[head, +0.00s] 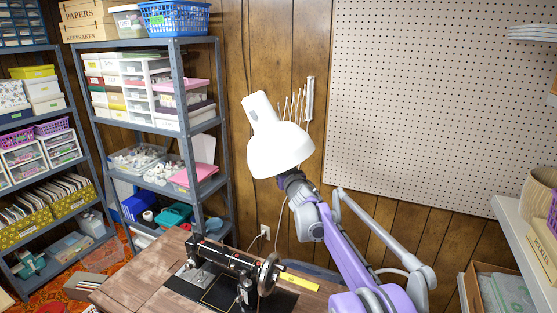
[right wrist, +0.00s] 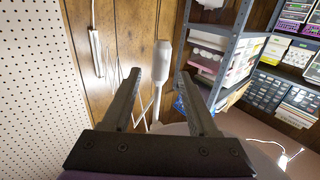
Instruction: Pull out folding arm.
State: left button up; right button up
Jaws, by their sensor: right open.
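The white wall lamp (head: 280,150) hangs in the middle of the head view, its shade tilted downward. Its zigzag folding arm (head: 293,104) runs behind it to a pale upright bracket (head: 309,98) on the wood-panelled wall. In the right wrist view the lamp's white neck (right wrist: 162,62) stands beyond and between my fingers, and the bracket (right wrist: 96,52) is at upper left. My right gripper (right wrist: 158,74) is open, with nothing clamped. In the head view its wrist is just under the shade, which hides the fingers. My left gripper is not in view.
A sewing machine (head: 235,268) sits on a wooden table (head: 135,275) below the lamp. A loaded metal shelf (head: 222,150) stands to the left. A white pegboard (head: 440,100) covers the right wall, and a white shelf (head: 515,235) juts in at lower right.

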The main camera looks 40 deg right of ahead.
jog(key=shift+p+x, duration=0.3)
jog(key=shift+x, duration=1.6)
jog(key=shift+c, duration=0.2)
grip_shut()
